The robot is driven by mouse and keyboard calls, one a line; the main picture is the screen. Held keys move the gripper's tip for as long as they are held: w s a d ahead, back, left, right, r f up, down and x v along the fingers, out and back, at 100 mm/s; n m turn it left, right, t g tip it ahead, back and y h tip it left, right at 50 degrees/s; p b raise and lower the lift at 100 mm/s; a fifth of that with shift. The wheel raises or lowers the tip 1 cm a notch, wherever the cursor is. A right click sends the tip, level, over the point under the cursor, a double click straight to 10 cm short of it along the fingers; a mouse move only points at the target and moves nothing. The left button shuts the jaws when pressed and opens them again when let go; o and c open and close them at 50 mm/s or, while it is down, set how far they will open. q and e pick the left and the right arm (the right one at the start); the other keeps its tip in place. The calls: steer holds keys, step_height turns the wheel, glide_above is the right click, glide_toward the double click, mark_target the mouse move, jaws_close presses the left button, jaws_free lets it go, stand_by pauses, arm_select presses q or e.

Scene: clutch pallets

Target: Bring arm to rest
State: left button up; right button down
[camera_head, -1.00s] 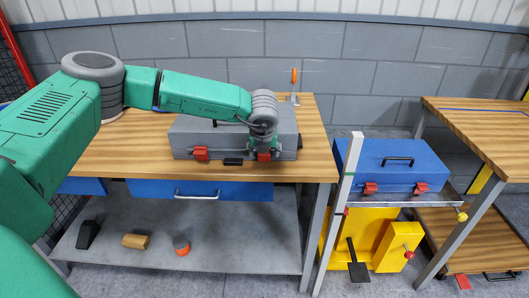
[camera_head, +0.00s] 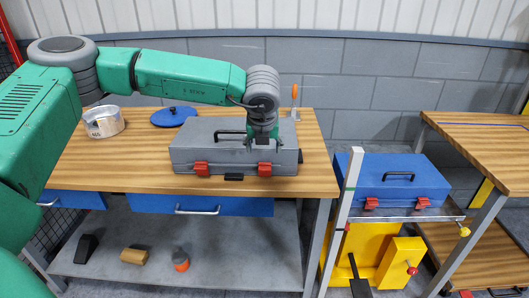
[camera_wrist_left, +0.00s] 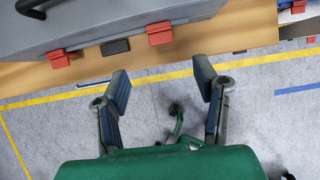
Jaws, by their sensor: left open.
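My left arm (camera_head: 190,77) reaches in from the left across the wooden workbench. Its wrist is above the right part of a grey toolbox (camera_head: 225,160) with red latches. My left gripper (camera_head: 264,136) points down there, small and partly hidden by the wrist in the head view. In the left wrist view, the left gripper (camera_wrist_left: 162,75) has its two fingers spread wide with nothing between them. Floor shows between and beyond the fingers, and the grey toolbox (camera_wrist_left: 100,20) is at the upper left. My right gripper is not in view.
A metal pot (camera_head: 104,122) and a blue lid (camera_head: 173,117) stand on the workbench (camera_head: 110,165). An orange-handled tool (camera_head: 294,98) is behind the toolbox. A blue toolbox (camera_head: 395,180) sits right, beside a grey upright post (camera_head: 347,215). Another wooden table (camera_head: 480,145) is at far right.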

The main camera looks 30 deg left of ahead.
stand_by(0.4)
arm_select(q)
steer(key=s+d+f+m+t+h+b, duration=0.1)
steer(key=s+d+f+m, duration=0.35)
steer(key=f+m, duration=0.35)
steer(key=s+d+f+m+b, duration=0.1)
steer(key=s+d+f+m, duration=0.35)
steer(key=f+m, duration=0.3)
steer(key=s+d+f+m+t+h+b, duration=0.1)
steer(key=s+d+f+m, duration=0.35)
steer(key=f+m, duration=0.35)
steer(key=s+a+f+m+g, duration=0.2)
steer(key=s+m, duration=0.4)
steer(key=s, duration=0.2)
steer(key=s+a+f+m+g, duration=0.1)
steer(key=s+f+m+g, duration=0.1)
steer(key=s+m, duration=0.5)
steer(key=s+a+f+m+g+b, duration=0.1)
steer(key=s+a+f+m+g, duration=0.1)
steer(key=s+f+m, duration=0.2)
steer(key=s+m, duration=0.2)
steer(key=s, duration=0.2)
steer(key=shift+s+a+h, duration=0.3)
steer(key=shift+h, duration=0.1)
steer(key=shift+m, duration=0.25)
